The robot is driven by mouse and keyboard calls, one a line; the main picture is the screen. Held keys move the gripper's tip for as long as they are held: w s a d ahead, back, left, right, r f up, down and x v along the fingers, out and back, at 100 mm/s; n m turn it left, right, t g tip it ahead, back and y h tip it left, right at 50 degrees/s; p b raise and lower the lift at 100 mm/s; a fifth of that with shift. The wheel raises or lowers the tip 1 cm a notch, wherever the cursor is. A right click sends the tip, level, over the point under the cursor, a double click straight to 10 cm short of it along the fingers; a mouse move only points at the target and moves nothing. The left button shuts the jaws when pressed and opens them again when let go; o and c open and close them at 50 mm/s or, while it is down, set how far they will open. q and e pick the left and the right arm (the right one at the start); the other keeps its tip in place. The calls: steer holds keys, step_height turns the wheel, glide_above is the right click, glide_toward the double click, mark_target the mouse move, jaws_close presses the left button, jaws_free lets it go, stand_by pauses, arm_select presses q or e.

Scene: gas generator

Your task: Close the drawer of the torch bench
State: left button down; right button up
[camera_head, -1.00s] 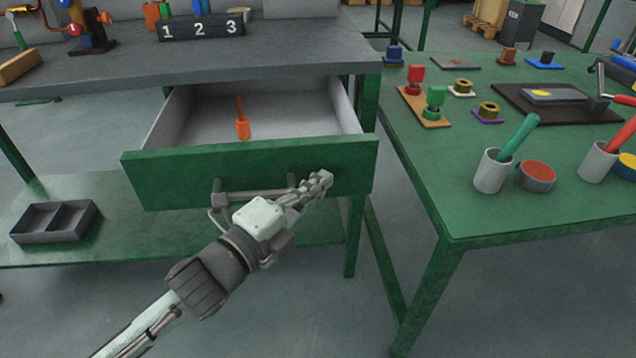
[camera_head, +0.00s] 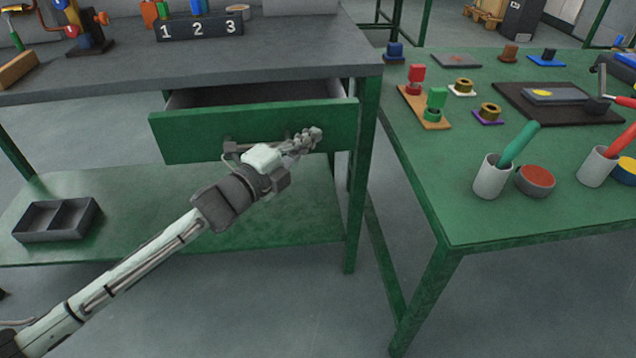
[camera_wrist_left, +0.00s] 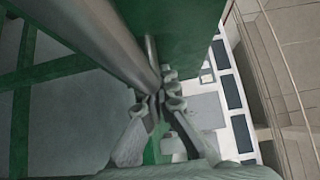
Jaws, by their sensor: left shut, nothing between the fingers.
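The torch bench (camera_head: 110,73) has a grey top and a green drawer (camera_head: 200,139) below it. The drawer stands partly open, with a narrow strip of its inside showing under the bench top. Its bar handle (camera_head: 228,146) is on the front, partly hidden by my gripper. My left gripper (camera_head: 314,135) is shut and empty, against or very close to the right part of the drawer front. In the left wrist view, the fingers (camera_wrist_left: 160,100) are together beside the grey handle bar (camera_wrist_left: 105,35) and the green drawer front (camera_wrist_left: 180,30). My right gripper is not in view.
A green table (camera_head: 470,215) with cups, blocks and a dark mat stands to the right. A dark two-part tray (camera_head: 55,220) lies on the bench's lower shelf. A 1-2-3 block (camera_head: 199,27) stands on the bench top. The floor in front is clear.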

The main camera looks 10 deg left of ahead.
arm_select(q)
steer(key=w, duration=0.2)
steer(key=w+a, duration=0.1)
steer(key=w, duration=0.2)
steer(key=w+a, duration=0.1)
steer(key=w, duration=0.2)
steer(key=shift+w+a, duration=0.2)
steer(key=shift+w, duration=0.05)
steer(key=shift+w+a+r, duration=0.15)
steer(key=shift+w+a, duration=0.05)
steer(key=shift+w+a+r, duration=0.1)
steer(key=shift+r, duration=0.05)
